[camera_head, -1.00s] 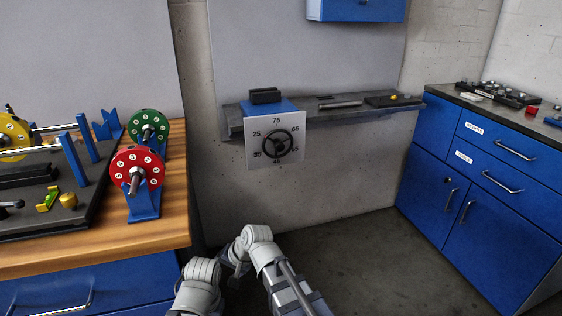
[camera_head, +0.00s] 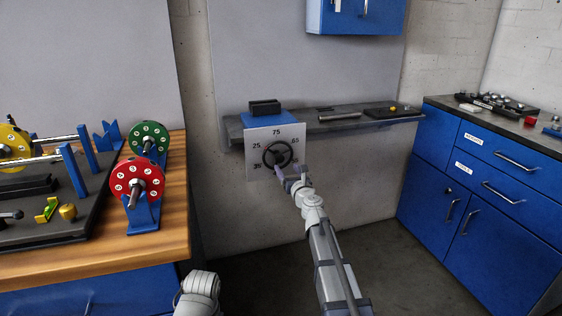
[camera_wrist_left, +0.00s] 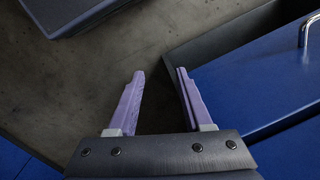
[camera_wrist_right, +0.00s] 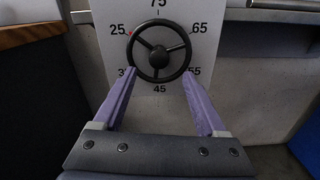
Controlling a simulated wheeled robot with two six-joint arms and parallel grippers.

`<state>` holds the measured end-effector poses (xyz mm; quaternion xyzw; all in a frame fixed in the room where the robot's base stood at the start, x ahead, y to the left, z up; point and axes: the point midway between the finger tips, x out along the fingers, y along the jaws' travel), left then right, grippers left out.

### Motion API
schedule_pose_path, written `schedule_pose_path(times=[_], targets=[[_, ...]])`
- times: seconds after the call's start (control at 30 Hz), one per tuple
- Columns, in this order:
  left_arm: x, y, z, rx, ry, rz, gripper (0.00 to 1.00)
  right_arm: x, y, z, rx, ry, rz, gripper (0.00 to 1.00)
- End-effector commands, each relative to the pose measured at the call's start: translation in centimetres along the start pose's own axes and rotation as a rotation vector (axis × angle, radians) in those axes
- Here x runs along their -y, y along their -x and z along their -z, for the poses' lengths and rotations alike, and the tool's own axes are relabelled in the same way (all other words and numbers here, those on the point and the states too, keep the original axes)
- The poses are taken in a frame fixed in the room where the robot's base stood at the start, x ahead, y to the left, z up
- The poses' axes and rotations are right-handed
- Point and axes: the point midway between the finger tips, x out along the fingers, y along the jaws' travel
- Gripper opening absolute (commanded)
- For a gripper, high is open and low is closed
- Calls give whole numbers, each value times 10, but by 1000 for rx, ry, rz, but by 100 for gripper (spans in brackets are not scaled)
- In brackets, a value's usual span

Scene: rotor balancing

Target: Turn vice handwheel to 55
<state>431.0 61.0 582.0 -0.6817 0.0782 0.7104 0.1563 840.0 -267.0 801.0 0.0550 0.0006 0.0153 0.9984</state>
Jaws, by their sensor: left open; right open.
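In the right wrist view the handwheel (camera_wrist_right: 160,50) faces me, ringed by numbers from 25 to 75. A small red mark shows at its left rim beside 25. My right gripper (camera_head: 291,172) is open at the wheel's lower right. In its wrist view the fingertips flank the lower rim, and whether they touch it I cannot tell. My left gripper (camera_wrist_left: 160,73) is open and empty, away from the wheel, over the floor and blue cabinetry.
The wall shelf (camera_head: 340,122) runs right from the vice. A wooden bench (camera_head: 170,215) at left holds red (camera_head: 137,178) and green (camera_head: 149,138) discs on blue stands. Blue drawers (camera_head: 480,190) stand at right. The floor between is clear.

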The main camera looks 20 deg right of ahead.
Motion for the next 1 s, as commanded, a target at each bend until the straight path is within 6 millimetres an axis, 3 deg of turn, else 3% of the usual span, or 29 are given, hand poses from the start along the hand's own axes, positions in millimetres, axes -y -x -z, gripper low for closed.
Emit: schedule_pose_path(times=[0.53, 0.87, 1.0], targets=[[0, 0, 0, 0, 0, 0, 50, -1, -70, 0, -1, 4, -4, 74], [0, 0, 0, 0, 0, 0, 50, -2, -76, 0, -1, 5, -3, 74], [0, 0, 0, 0, 0, 0, 50, -2, -76, 0, -1, 5, -3, 61]])
